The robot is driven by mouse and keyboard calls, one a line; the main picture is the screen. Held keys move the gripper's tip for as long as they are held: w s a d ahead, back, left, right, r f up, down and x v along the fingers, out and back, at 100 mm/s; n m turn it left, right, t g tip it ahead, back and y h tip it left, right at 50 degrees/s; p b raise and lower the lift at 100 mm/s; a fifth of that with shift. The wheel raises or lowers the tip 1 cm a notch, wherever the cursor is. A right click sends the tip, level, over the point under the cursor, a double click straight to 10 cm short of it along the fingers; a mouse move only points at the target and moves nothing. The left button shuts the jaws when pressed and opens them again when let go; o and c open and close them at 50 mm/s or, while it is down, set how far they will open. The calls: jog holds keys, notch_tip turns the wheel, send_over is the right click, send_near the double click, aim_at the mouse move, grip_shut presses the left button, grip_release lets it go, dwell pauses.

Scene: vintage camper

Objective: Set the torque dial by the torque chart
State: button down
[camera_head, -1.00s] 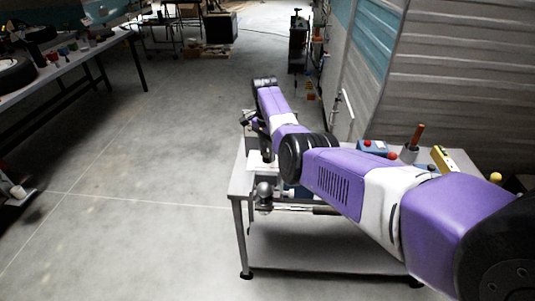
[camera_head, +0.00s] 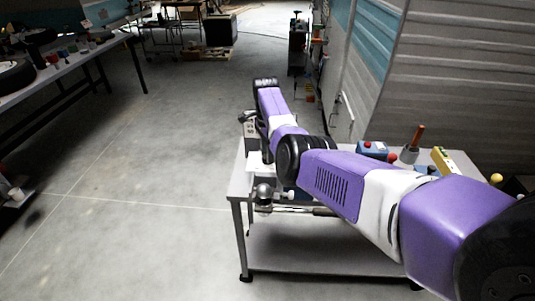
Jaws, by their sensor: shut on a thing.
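My purple and white arm crosses the work table (camera_head: 236,190) from the lower right. Its black wrist is at the table's far left. My gripper (camera_head: 249,119) shows only in part there, as dark parts left of the forearm. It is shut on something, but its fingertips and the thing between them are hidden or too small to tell. A small pale box with dark spots (camera_head: 251,130) shows just below it; I cannot tell what it is. A white sheet-like thing (camera_head: 255,161) lies at the table's left side. I cannot make out the torque dial or a readable torque chart.
A dark rounded fixture (camera_head: 264,192) with a rod is at the table's front edge. A blue box with a red button (camera_head: 372,150), a cup with a wooden-handled tool (camera_head: 410,154) and a yellow tool (camera_head: 442,160) stand behind my arm. Open floor lies left.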

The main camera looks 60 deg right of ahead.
jog(key=shift+d+r, duration=0.1)
jog(key=c, duration=0.9)
grip_release()
jog(key=shift+c, duration=0.2)
notch_tip(320, 180, up, 8)
jog(key=shift+w+f+b, duration=0.15)
jog(key=shift+b, duration=0.25)
